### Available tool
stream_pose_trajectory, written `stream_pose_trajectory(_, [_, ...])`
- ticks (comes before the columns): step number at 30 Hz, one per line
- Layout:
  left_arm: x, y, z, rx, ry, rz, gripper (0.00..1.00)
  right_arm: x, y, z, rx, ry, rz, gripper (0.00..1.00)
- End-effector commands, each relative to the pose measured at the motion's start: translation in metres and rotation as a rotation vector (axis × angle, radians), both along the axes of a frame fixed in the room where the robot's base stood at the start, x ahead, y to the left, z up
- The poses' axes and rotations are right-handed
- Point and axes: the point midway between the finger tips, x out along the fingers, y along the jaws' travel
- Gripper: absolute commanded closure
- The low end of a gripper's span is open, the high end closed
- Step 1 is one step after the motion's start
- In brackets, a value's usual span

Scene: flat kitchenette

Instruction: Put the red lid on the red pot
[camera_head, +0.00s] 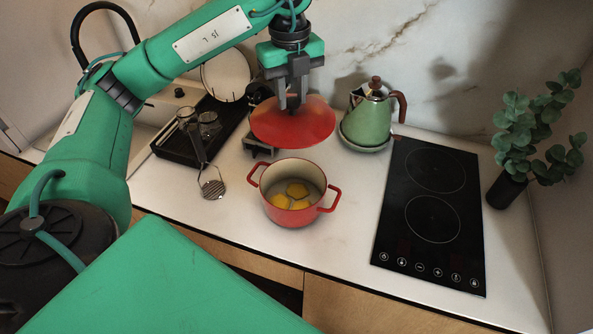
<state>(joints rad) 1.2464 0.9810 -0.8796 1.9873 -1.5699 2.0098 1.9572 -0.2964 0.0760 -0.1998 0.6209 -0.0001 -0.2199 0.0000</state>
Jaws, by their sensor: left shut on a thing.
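The red pot (290,216) stands upright on the white counter with its two handles out to the sides. It is open at the top, and several yellow pieces lie inside. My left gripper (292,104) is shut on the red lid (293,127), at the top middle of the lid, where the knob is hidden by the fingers. The lid hangs in the air above and behind the pot, apart from it, and looks slightly tilted. My right gripper is not in view.
A black induction hob (432,213) lies to the right of the pot. A green kettle (370,117) stands behind it, on a green saucer. A black tray (200,130) with glasses and a metal masher (212,187) are on the left. A plant (540,135) stands far right.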

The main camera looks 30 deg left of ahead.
Motion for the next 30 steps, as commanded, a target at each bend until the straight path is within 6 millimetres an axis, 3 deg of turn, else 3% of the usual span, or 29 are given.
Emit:
stream_pose_trajectory(18, [-0.001,-0.001,-0.084,-0.002,0.005,0.001,1.00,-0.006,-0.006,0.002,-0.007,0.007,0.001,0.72])
stream_pose_trajectory(30, [-0.001,0.000,-0.151,0.000,0.002,0.000,1.00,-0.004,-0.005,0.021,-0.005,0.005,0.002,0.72])
